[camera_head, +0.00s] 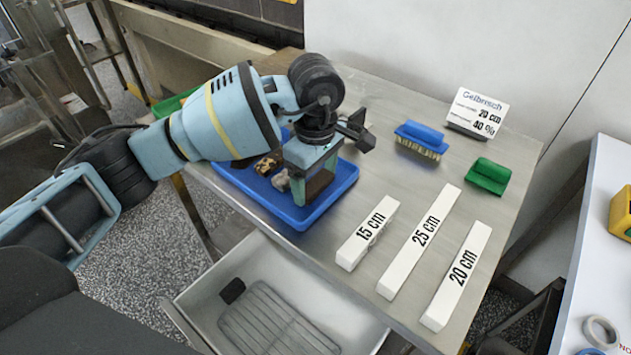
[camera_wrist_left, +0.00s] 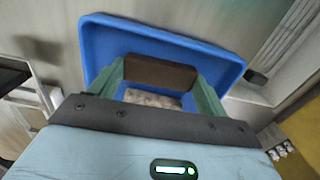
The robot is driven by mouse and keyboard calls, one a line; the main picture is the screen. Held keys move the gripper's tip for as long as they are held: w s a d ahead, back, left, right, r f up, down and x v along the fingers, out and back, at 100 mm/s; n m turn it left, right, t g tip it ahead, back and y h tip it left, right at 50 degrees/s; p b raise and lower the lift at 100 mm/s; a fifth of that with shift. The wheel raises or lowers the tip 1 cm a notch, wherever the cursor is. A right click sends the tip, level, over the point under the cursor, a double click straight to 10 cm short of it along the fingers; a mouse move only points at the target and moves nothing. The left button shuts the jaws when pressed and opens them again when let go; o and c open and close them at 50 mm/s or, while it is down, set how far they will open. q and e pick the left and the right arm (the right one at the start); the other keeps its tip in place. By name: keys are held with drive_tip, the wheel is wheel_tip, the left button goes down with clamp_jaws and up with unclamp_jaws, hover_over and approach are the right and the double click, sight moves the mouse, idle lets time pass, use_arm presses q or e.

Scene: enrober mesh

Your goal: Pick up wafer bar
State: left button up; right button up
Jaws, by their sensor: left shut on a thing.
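The wafer bar (camera_head: 318,184) looks like a plain dark brown block. My left gripper (camera_head: 312,190) points down over the blue tray (camera_head: 341,190), its green fingers shut on this bar. In the left wrist view the brown bar (camera_wrist_left: 161,73) spans between the two green fingers, with the tray (camera_wrist_left: 160,38) behind it. I cannot tell whether the bar still touches the tray floor. A greyish speckled piece (camera_wrist_left: 152,98) shows nearer the palm in that view. A pale lumpy piece (camera_head: 281,181) and a dark and yellow piece (camera_head: 268,163) lie in the tray. My right gripper is out of view.
White blocks marked 15 cm (camera_head: 367,233), 25 cm (camera_head: 420,243) and 20 cm (camera_head: 457,276) lie right of the tray on the metal table. An open drawer (camera_head: 210,282) is below.

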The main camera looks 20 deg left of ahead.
sight(316, 183)
use_arm(q)
drive_tip(key=shift+r, duration=0.55)
wheel_tip(316, 183, up, 2)
drive_tip(key=shift+r, duration=0.2)
drive_tip(key=s+a+r+b, duration=0.1)
drive_tip(key=s+a+b, duration=0.1)
drive_tip(key=s+a, duration=0.8)
drive_tip(key=shift+s+r, duration=0.25)
drive_tip(key=shift+s, duration=0.9)
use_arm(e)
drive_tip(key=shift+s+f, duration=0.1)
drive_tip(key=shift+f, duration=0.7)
use_arm(q)
drive_tip(key=shift+f, duration=0.1)
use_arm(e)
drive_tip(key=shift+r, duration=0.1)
